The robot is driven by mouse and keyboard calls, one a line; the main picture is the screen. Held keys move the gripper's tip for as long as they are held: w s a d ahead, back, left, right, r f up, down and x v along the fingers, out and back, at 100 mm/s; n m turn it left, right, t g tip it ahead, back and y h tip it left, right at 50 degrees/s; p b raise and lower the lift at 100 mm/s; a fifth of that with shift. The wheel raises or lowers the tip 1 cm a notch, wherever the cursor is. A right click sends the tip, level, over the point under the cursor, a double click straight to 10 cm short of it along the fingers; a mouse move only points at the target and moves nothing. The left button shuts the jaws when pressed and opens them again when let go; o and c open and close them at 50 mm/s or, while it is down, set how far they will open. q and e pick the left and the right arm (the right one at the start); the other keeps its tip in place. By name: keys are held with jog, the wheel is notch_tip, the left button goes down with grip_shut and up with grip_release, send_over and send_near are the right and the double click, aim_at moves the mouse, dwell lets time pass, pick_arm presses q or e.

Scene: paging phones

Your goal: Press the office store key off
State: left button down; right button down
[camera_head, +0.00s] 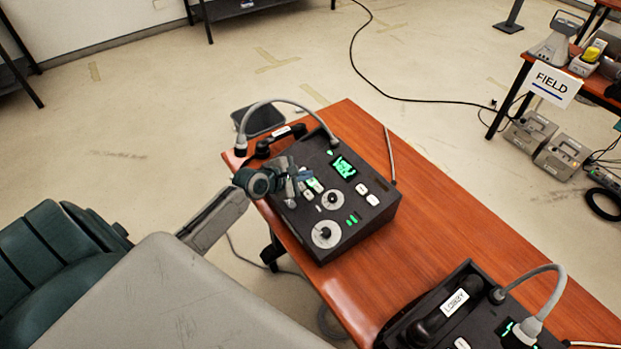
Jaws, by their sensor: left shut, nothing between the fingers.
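A dark paging phone (372,215) stands on the orange-brown table. It has a gooseneck microphone, a handset, a green lit display (343,167), two round dials and several small keys, some glowing green. The handset's label is too small to read, and I cannot tell which key is the store key. My right gripper is out of view.
A second phone labelled LOBBY (431,309) stands on the table (455,217) at the lower right, cut off by the frame. A side table with a FIELD sign (552,82) is at the upper right. Bare table lies between the two phones.

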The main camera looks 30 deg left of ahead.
aim_at(301, 187)
pick_arm(q)
jog(key=shift+w+f, duration=0.1)
jog(key=shift+f, duration=0.25)
dwell(0.3)
jog(key=shift+r, duration=0.1)
jog(key=shift+r+p, duration=0.4)
jog(key=shift+p, duration=0.5)
jog(key=r+p, duration=0.2)
jog(key=s+r+p, duration=0.1)
jog(key=p, duration=0.2)
jog(key=r+p, duration=0.2)
jog(key=shift+s+a+r+p, duration=0.3)
jog(key=shift+s+r+p, duration=0.05)
